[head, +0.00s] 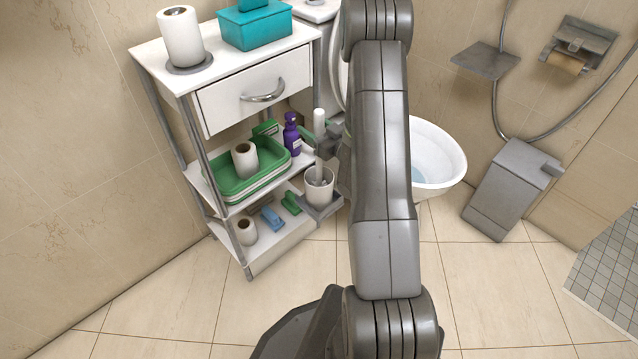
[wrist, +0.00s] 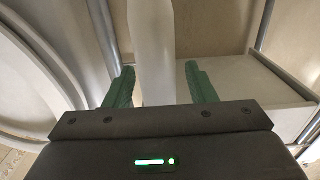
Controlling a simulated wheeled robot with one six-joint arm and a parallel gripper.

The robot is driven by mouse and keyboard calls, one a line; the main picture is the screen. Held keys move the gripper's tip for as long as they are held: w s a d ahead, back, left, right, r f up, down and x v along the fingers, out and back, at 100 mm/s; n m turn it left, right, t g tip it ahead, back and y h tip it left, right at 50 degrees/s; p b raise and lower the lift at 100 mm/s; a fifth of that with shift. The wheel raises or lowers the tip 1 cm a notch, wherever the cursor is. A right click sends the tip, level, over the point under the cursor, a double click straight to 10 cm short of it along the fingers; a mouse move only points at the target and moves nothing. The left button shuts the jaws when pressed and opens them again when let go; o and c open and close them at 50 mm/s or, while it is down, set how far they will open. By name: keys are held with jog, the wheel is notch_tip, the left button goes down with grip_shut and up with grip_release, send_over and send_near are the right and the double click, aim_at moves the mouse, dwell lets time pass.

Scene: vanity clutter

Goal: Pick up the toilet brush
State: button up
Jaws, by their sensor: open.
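My gripper (wrist: 160,72) is open, with one finger on each side of the handle. A gap shows on the handle's right; it is close to the left finger, and I cannot tell if they touch. In the head view my gripper (head: 330,142) is at the handle's height, partly hidden behind my arm. The brush head is hidden in the cup.
The cart (head: 160,62) holds a teal box (head: 255,28), paper rolls, a green tray (head: 228,185) and a purple bottle (head: 291,135) close to the brush. The toilet (head: 437,160) is just right of my arm. A grey bin (head: 508,188) stands farther right. Front floor is clear.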

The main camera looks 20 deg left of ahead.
jog(key=c, duration=1.1)
jog(key=shift+r, duration=0.1)
